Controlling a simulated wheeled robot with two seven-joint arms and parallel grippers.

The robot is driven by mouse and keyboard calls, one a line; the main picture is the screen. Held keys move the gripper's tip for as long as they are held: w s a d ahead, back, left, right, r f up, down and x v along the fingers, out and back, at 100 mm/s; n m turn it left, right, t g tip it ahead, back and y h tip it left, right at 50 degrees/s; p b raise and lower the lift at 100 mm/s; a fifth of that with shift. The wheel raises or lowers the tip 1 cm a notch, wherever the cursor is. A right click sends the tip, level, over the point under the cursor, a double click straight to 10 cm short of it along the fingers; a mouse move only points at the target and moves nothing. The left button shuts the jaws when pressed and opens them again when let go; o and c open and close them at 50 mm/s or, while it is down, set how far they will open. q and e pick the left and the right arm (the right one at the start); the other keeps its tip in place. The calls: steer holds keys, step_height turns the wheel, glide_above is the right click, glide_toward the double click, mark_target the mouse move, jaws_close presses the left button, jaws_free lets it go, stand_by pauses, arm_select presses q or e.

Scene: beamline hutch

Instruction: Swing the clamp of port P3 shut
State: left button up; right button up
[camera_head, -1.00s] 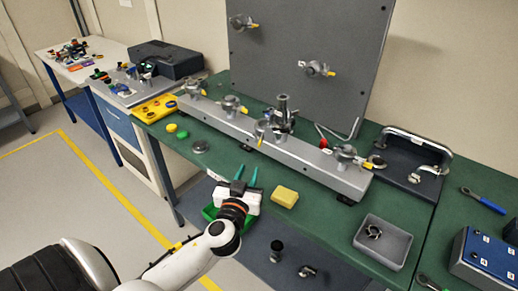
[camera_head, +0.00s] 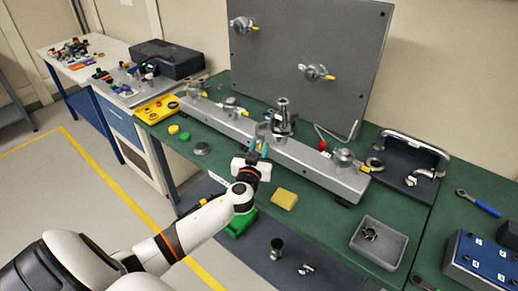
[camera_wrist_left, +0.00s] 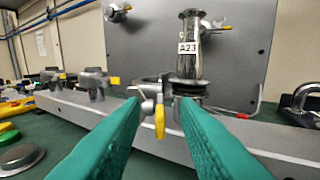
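The third port along the grey manifold (camera_head: 300,157) carries an upright metal fitting (camera_head: 282,115), tagged A23 in the left wrist view (camera_wrist_left: 190,28). No P3 label is readable. A metal clamp (camera_head: 263,130) sticks out to the left of the fitting's flange and looks open; it also shows in the left wrist view (camera_wrist_left: 148,88). Its yellow lever (camera_wrist_left: 160,122) hangs down. My left gripper (camera_head: 262,149) is open in front of the clamp. Its teal fingers (camera_wrist_left: 157,115) stand either side of the lever, with no clear contact. My right gripper is out of view.
Other clamped ports (camera_head: 232,104) stand along the manifold, one to the right (camera_head: 343,157). A grey panel (camera_head: 300,60) rises behind. A yellow block (camera_head: 284,199) and grey tray (camera_head: 379,242) lie on the green bench in front.

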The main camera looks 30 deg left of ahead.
arm_select(q)
jaws_close()
